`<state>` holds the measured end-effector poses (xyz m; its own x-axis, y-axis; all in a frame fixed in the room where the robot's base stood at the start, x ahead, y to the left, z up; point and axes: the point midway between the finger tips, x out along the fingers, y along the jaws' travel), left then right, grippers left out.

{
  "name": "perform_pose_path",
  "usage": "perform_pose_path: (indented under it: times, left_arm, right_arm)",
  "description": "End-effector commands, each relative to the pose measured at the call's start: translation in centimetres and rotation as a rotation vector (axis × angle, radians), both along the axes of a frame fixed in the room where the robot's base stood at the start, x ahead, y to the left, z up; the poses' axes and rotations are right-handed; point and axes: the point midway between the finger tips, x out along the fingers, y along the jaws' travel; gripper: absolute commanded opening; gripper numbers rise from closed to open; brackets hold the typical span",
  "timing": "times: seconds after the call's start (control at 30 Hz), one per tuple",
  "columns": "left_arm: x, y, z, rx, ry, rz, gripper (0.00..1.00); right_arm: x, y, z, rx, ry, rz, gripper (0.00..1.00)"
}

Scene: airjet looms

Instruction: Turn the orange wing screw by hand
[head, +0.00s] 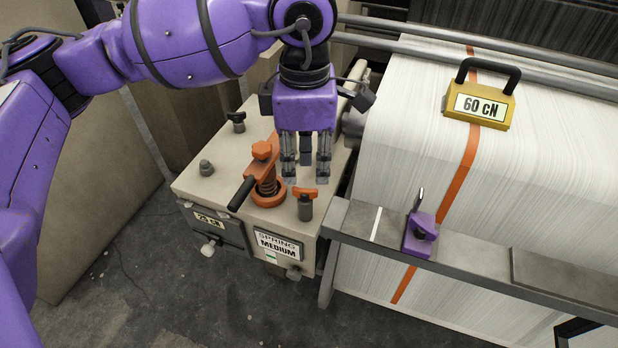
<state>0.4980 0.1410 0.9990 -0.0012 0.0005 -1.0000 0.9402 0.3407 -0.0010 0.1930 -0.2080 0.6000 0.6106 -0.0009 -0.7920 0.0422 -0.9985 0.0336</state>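The orange wing screw (303,193) sits on top of a short dark post near the front right corner of the beige loom box (225,165). My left gripper (306,178) points down just above and behind it, its fingers spread apart with nothing seen between them. The fingertips look close to the screw, but I cannot tell whether they touch it. A second orange knob (264,150) tops an orange lever with a black handle and a spring, just left of the gripper. My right gripper is not in view.
Two dark knobs (237,121) (206,167) stand on the box's left side. A purple clamp (420,235) sits on the grey rail to the right. A yellow 60 cN weight (480,103) rests on the white warp sheet (405,110). Floor is open at lower left.

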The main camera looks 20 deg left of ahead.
Motion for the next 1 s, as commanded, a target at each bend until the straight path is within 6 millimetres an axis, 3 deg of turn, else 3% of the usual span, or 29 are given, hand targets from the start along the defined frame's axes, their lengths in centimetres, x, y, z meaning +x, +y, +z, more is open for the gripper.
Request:
perform_pose_path:
  times: [0.57,1.0]
  left_arm:
    - [-0.1,0.0,-7.3,0.001,0.004,-0.003,0.24]
    - [0.0,0.1,-7.0,0.001,0.000,-0.003,0.24]
  right_arm:
    - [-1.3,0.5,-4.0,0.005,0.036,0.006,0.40]
    - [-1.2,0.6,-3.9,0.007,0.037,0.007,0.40]
